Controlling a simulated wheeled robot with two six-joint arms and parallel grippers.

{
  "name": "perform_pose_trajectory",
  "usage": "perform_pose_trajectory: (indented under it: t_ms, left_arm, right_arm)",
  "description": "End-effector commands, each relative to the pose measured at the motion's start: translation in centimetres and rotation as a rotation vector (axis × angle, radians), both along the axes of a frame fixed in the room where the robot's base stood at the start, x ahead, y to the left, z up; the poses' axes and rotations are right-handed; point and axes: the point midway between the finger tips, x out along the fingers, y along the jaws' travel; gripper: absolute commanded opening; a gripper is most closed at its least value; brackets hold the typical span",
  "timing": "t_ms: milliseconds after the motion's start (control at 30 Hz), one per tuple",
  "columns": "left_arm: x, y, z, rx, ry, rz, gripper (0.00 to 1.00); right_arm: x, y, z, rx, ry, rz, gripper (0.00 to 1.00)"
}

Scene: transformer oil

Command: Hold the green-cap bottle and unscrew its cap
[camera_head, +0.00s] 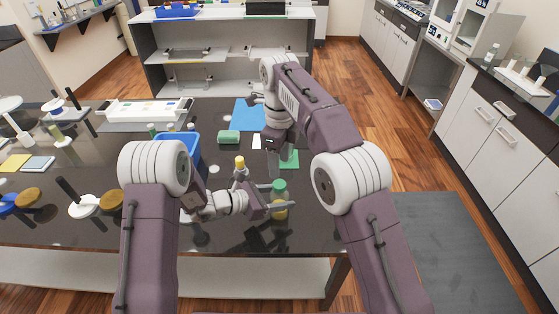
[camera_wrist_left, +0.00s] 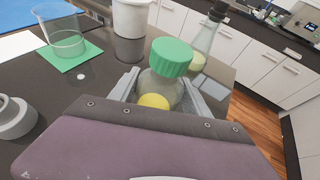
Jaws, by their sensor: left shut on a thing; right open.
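The green-cap bottle (camera_head: 279,207) stands upright near the table's front right, with yellowish contents. My left gripper (camera_head: 279,206) is shut on its body from the left, below the cap. In the left wrist view the bottle's clear shoulder (camera_wrist_left: 158,85) sits between my two fingers, and the green ribbed cap (camera_wrist_left: 172,57) is on top, free of them. Whether the bottle touches the table is unclear. My right gripper (camera_head: 277,146) is open, farther back above the table, apart from the bottle; its fingertips are partly hidden by its own arm.
A yellow-cap bottle (camera_head: 240,167) stands close behind my left gripper. A blue bin (camera_head: 184,146) and a green block (camera_head: 228,137) are farther back. A glass beaker (camera_wrist_left: 66,42) stands on a green mat (camera_wrist_left: 80,58). The table's right edge is close to the bottle.

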Motion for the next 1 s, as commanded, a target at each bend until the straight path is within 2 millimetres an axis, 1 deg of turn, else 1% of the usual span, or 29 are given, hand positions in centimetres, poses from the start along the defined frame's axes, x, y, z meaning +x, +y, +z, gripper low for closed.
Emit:
perform_pose_trajectory:
  t_ms: [100, 167, 267, 400, 500, 600, 733, 933, 967, 1000]
  left_arm:
    - [0.0, 0.0, 0.0, 0.000, 0.000, 0.000, 0.00]
    - [0.0, 0.0, 0.0, 0.000, 0.000, 0.000, 0.00]
    - [0.0, 0.0, 0.0, 0.000, 0.000, 0.000, 0.00]
    - [0.0, 0.0, 0.0, 0.000, 0.000, 0.000, 0.00]
    - [0.0, 0.0, 0.0, 0.000, 0.000, 0.000, 0.00]
    - [0.0, 0.0, 0.0, 0.000, 0.000, 0.000, 0.00]
    - [0.0, 0.0, 0.0, 0.000, 0.000, 0.000, 0.00]
    - [0.0, 0.0, 0.0, 0.000, 0.000, 0.000, 0.00]
    - [0.0, 0.0, 0.0, 0.000, 0.000, 0.000, 0.00]
    - [0.0, 0.0, 0.0, 0.000, 0.000, 0.000, 0.00]
  right_arm:
    - [0.0, 0.0, -0.1, 0.000, 0.001, -0.009, 0.53]
    - [0.0, 0.0, -0.5, -0.001, 0.003, -0.008, 0.53]
    - [-0.1, 0.0, -2.0, -0.002, 0.005, -0.007, 0.53]
    - [-0.1, 0.0, -4.7, -0.002, 0.004, -0.006, 0.53]
    - [-0.1, 0.0, -6.3, -0.002, 0.003, -0.006, 0.53]
    - [0.0, 0.0, -7.4, -0.001, 0.001, -0.005, 0.53]
    - [0.0, 0.0, -8.0, 0.000, 0.000, -0.005, 0.53]
    - [0.0, 0.0, -8.0, 0.000, 0.000, -0.005, 0.53]
    - [0.0, 0.0, -8.0, 0.000, 0.000, -0.005, 0.44]
    - [0.0, 0.0, -8.0, 0.000, 0.000, -0.005, 0.33]
